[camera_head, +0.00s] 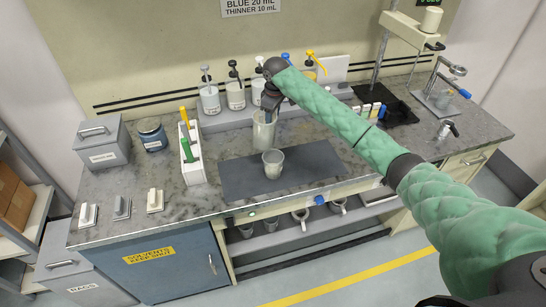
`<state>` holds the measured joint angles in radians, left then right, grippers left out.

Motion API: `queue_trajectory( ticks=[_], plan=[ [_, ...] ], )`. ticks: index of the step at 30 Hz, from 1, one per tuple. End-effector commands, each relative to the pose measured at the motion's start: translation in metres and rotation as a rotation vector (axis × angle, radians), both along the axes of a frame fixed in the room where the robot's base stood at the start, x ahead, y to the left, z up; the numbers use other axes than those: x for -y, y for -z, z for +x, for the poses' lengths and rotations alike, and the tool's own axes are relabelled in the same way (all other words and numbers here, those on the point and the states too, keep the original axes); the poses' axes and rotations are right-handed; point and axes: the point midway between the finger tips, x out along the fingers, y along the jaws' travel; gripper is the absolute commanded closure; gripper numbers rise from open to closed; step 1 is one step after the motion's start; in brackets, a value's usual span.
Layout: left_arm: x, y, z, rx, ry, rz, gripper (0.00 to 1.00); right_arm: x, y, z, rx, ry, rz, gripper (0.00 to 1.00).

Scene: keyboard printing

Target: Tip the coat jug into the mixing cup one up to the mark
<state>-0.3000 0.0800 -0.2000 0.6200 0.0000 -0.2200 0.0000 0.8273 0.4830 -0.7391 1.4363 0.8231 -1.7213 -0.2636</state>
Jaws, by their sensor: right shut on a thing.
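My right gripper (271,102), at the end of the green-sleeved arm, is shut on a pale translucent jug (264,133). The jug looks about upright, at the back edge of the dark mat; I cannot tell whether its base touches the surface. A small grey-white cup (273,164) stands upright on the dark mat (240,181), just in front of the jug. The cup's mark and the levels inside both vessels are too small to read. My left gripper is not in view.
Several pump bottles (235,95) stand in a row behind the jug. A white rack with green and yellow-handled tools (193,165) is left of the mat. A metal stand (440,95) is at the right. The mat's front right is clear.

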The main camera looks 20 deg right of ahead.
Motion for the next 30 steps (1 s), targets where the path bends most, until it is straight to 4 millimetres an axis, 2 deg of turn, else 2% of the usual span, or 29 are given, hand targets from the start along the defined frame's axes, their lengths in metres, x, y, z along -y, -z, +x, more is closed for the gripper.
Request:
queue_trajectory(
  ticks=[3, 11, 21, 30],
  plan=[
    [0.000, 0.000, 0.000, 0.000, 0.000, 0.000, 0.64, 0.002, 0.007, -0.003, -0.107, 0.002, -0.034, 0.99],
    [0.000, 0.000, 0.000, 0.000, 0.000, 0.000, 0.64, 0.002, 0.006, -0.004, -0.101, 0.001, -0.033, 0.99],
    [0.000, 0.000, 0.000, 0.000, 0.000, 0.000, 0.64, 0.002, -0.012, -0.004, -0.100, 0.000, -0.033, 0.99],
    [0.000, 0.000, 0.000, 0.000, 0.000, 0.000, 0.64, 0.002, -0.013, -0.004, -0.100, 0.001, -0.033, 0.99]
  ],
)
